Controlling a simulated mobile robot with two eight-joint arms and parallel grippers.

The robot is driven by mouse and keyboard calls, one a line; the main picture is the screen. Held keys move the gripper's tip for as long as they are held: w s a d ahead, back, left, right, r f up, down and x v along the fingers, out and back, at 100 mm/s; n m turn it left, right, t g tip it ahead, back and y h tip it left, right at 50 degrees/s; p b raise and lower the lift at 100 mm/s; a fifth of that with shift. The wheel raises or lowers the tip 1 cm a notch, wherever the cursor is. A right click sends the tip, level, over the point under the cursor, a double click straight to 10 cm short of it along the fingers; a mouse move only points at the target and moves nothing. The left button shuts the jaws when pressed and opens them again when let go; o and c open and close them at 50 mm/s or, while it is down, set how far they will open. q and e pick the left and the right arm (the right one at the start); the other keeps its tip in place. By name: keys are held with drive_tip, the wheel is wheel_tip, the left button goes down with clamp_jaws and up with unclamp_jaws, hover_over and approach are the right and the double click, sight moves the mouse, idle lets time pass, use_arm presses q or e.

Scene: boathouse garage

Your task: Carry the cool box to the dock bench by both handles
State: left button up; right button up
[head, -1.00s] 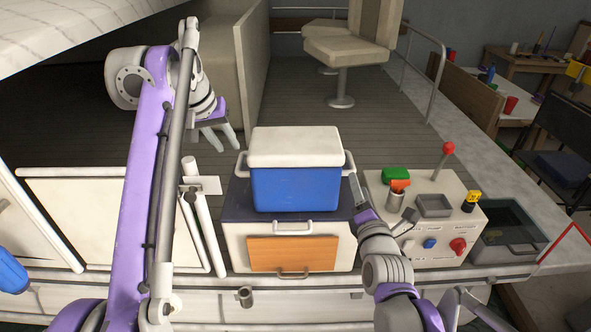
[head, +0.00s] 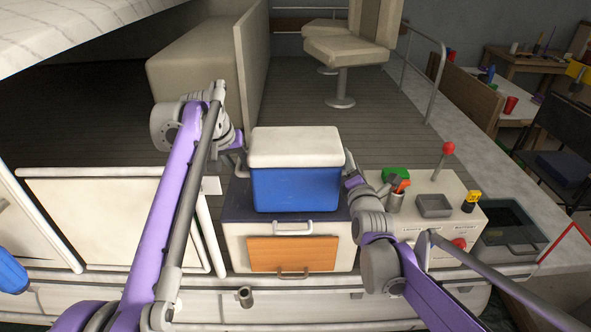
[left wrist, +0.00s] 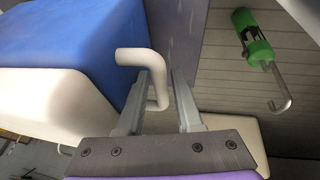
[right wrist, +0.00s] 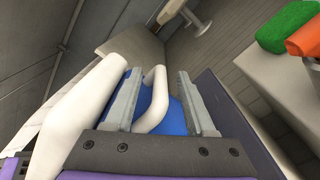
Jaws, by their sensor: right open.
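The cool box (head: 296,189), blue with a white lid, stands upright on a dark-topped cabinet (head: 235,205). White handles stick out from its two sides. My left gripper (head: 240,160) is at the left handle. In the left wrist view its open fingers (left wrist: 159,78) straddle that handle (left wrist: 135,56), with a gap on one side. My right gripper (head: 349,178) is at the right handle. In the right wrist view its open fingers (right wrist: 158,76) stand on either side of that handle (right wrist: 158,84), not closed on it. I cannot tell which surface is the dock bench.
A control panel (head: 460,205) with a red-knobbed lever, a tool cup and a tray is right of the cabinet. A dark bin (head: 510,232) is beyond it. A pedestal seat (head: 347,52) stands behind on the deck. A cluttered workbench (head: 525,62) is at the back right.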

use_arm(q)
drive_tip(key=shift+c, duration=0.2)
use_arm(e)
drive_tip(key=shift+c, duration=0.2)
use_arm(q)
drive_tip(key=c, duration=0.5)
use_arm(e)
drive_tip(key=c, duration=0.5)
use_arm(q)
clamp_jaws()
use_arm(e)
clamp_jaws()
drive_tip(key=shift+f, duration=0.1)
use_arm(q)
drive_tip(key=shift+a+r, duration=0.1)
